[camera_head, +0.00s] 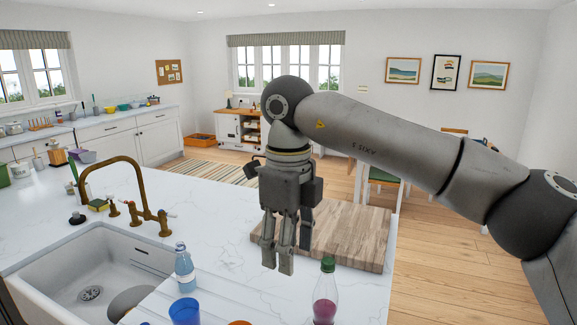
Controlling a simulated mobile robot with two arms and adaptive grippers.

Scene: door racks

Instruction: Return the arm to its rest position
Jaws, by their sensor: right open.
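My right arm (385,140) reaches in from the right side of the head view, bent at a raised joint. Its gripper (286,258) points straight down over the left part of a wooden board (350,235) on the white counter. The gripper is open and its fingers hold nothing. I cannot tell how far the fingertips are above the counter. My left gripper is not in view.
A clear blue-labelled bottle (185,268) and a blue cup (185,311) stand by the sink (60,270) with its brass tap (135,190). A green-capped bottle (325,295) stands in front of the board. Open counter (215,215) lies left of the gripper.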

